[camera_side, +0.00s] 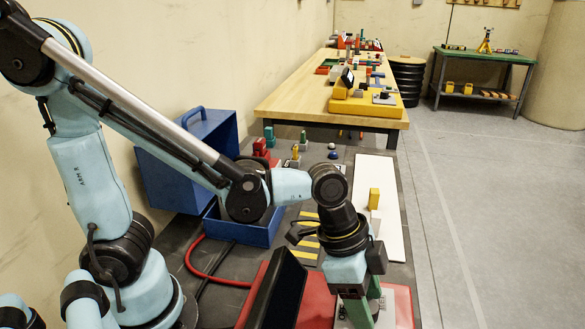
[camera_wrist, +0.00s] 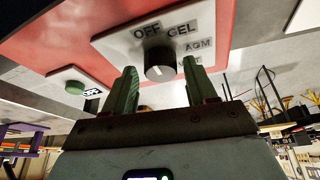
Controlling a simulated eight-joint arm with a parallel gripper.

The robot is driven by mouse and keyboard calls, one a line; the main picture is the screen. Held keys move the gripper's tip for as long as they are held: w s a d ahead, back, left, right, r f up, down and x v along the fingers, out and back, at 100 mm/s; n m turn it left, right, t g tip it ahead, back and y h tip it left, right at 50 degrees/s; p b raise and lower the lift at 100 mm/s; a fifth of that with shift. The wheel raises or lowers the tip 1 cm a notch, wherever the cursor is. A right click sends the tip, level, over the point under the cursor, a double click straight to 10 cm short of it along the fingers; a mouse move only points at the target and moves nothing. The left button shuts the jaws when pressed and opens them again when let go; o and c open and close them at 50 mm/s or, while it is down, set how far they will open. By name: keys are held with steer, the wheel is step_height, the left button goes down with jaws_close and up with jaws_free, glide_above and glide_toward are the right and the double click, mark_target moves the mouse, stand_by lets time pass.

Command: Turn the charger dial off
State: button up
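The charger (camera_wrist: 62,40) is a red box with a pale panel, and its black dial (camera_wrist: 159,64) shows near the top middle of the wrist view. Labels OFF, GEL and AGM lie around the dial, with another partly hidden by a finger. A pale mark shows on the dial, but I cannot tell which label it points to. My gripper (camera_wrist: 163,68) is open, its green fingers apart on either side of the dial, with no clear contact. In the side view my gripper (camera_side: 366,300) points down over the red charger (camera_side: 403,303), and the dial is hidden.
A green button (camera_wrist: 75,87) sits on the charger beside the panel. A dark slanted screen (camera_side: 274,290) stands left of my gripper. A white board (camera_side: 393,225) with a yellow block (camera_side: 374,198) and a blue toolbox (camera_side: 190,160) lie beyond.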

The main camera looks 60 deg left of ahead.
steer(key=shift+o, duration=0.4)
steer(key=shift+r, duration=0.2)
steer(key=v, duration=1.1)
steer(key=shift+a+r, duration=0.2)
steer(key=shift+r, duration=0.15)
